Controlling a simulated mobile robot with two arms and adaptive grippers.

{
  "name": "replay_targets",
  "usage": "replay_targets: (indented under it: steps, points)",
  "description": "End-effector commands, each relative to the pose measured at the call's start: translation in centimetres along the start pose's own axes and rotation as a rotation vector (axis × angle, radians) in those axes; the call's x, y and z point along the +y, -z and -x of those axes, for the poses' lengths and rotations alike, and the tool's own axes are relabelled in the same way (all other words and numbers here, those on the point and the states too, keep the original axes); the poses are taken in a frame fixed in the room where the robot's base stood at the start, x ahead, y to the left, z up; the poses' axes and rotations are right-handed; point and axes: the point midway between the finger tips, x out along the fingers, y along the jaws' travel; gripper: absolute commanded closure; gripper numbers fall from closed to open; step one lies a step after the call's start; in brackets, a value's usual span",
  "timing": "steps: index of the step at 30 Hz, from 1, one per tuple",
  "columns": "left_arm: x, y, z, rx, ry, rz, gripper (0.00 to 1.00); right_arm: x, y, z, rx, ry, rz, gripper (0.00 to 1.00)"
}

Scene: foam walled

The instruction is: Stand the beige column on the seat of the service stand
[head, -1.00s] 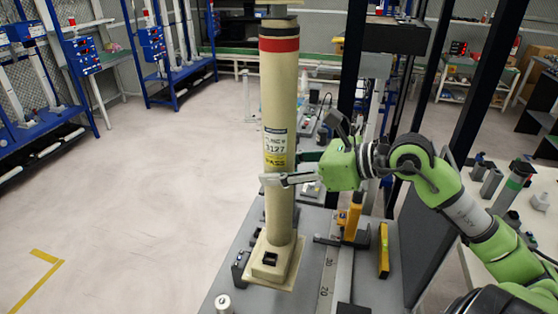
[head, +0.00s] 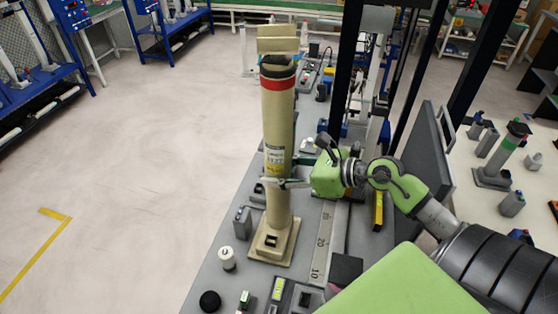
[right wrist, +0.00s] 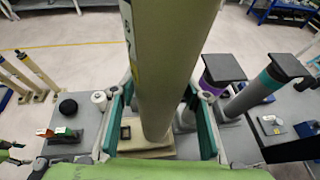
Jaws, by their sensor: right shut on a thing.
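The beige column (head: 277,130) has a red band, a dark ring near the top, a label and a square base plate (head: 273,242). It looks upright over the grey bench top. My right gripper (head: 286,183) is shut on its shaft; in the right wrist view, teal-padded fingers (right wrist: 165,115) lie on both sides of the column (right wrist: 168,60). The base plate appears at or just above the grey surface (head: 225,285); I cannot tell whether it touches. I cannot clearly make out a separate seat of the service stand. My left gripper is out of view.
A white spool (head: 227,258) and a black round knob (head: 210,300) stand near the base plate. A ruled strip (head: 322,245) and a yellow level (head: 378,210) lie to the right. Dark uprights (head: 346,70) rise behind. Open floor (head: 130,180) lies left.

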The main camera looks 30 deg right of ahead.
Motion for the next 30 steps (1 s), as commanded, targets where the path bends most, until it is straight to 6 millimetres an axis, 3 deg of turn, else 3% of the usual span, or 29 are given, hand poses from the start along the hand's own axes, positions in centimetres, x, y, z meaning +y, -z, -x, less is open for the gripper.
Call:
replay_targets:
  steps: [12, 13, 14, 26, 30]
  points:
    - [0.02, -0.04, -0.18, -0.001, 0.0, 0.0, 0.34, -0.1, -0.07, -0.15, -0.013, 0.004, 0.003, 1.0]
    - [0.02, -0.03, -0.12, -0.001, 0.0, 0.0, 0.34, -0.02, 0.35, -0.18, -0.002, 0.001, 0.001, 0.5]
    - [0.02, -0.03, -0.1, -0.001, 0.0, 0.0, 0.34, -0.02, 0.34, -0.17, -0.002, 0.001, 0.001, 0.42]
    - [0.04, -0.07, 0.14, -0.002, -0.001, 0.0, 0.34, -0.02, 0.11, -0.07, -0.001, 0.001, 0.001, 0.41]
    - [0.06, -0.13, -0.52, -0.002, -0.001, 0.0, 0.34, -0.03, 0.52, 0.79, 0.001, 0.001, 0.0, 0.41]
